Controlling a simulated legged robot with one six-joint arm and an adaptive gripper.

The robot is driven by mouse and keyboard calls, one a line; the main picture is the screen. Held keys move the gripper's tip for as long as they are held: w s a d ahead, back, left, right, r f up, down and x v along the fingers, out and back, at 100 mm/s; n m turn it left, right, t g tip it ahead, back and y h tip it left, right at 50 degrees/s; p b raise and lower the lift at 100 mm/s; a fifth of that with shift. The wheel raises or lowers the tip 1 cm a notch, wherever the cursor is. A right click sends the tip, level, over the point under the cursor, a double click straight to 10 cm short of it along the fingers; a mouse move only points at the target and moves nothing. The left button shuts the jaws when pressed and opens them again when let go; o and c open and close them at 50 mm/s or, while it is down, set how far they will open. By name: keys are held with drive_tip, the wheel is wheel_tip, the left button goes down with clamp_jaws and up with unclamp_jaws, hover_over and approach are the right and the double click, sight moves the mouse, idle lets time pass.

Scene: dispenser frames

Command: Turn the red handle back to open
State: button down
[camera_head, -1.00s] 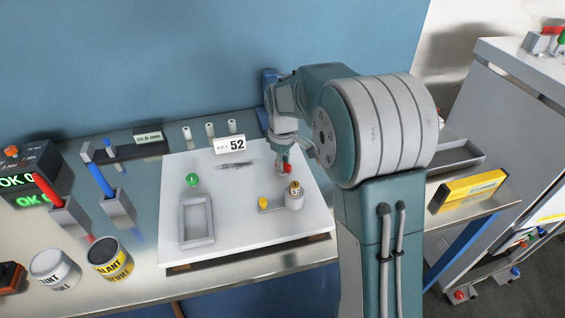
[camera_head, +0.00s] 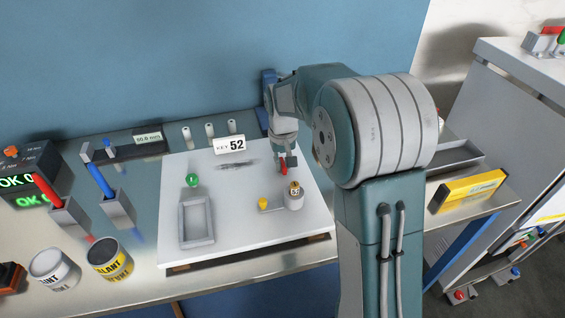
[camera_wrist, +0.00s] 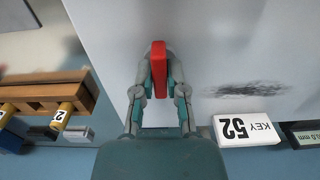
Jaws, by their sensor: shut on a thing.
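The red handle (camera_wrist: 159,68) stands between my two fingertips in the wrist view, its long side running away from my palm. My gripper (camera_wrist: 158,80) is shut on it, with one finger on each side. In the head view, the red handle (camera_head: 283,170) is a small red piece under my gripper (camera_head: 286,161), over the back right part of the white board (camera_head: 240,190). The fingers hide some of it there, and its mounting is hidden from view.
A sign reading KEY 52 (camera_head: 230,145) and a dark scratched patch (camera_head: 237,165) lie left of my gripper. A brass-topped cylinder (camera_head: 294,199), yellow knob (camera_head: 263,203), green knob (camera_head: 193,180) and grey tray (camera_head: 183,222) are nearer the front. A wooden rack (camera_wrist: 45,88) is close by.

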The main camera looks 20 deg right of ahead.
sight(282, 162)
idle(0.5)
drive_tip(key=c, duration=0.7)
unclamp_jaws()
wheel_tip(282, 162, up, 12)
drive_tip(key=shift+a+f, duration=0.1)
